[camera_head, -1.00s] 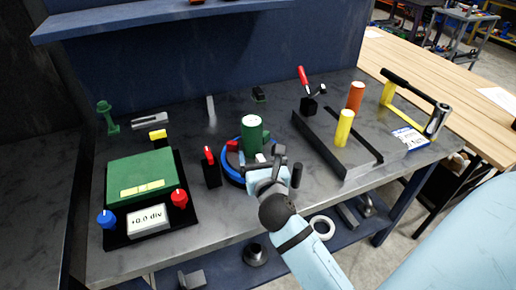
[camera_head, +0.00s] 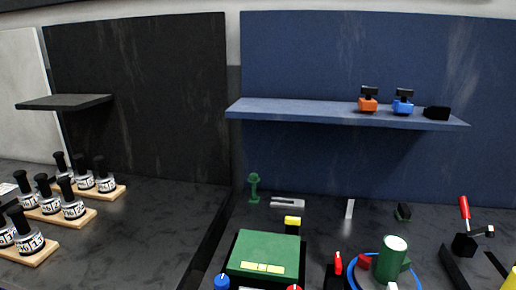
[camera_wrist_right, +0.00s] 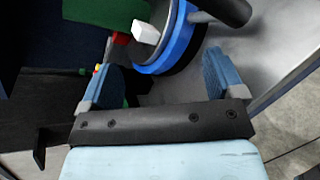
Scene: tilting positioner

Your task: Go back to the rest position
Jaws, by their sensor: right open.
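The tilting positioner, with a blue ring (camera_head: 357,268) and a green cylinder (camera_head: 391,258) on it, stands at the bottom right of the head view. Its blue ring (camera_wrist_right: 184,38) and a white block (camera_wrist_right: 146,32) also show at the top of the right wrist view. My right gripper (camera_wrist_right: 158,75) is open, its two light blue fingers wide apart with nothing held between them. The positioner lies just beyond the fingertips; I cannot tell the exact gap. Neither gripper shows in the head view, and my left gripper is in no view.
A green box (camera_head: 262,250) stands left of the positioner. A red-handled clamp (camera_head: 465,240) is at the right. A blue shelf (camera_head: 300,111) holds orange and blue items. Wooden racks of black-capped bottles (camera_head: 60,220) stand on the left bench.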

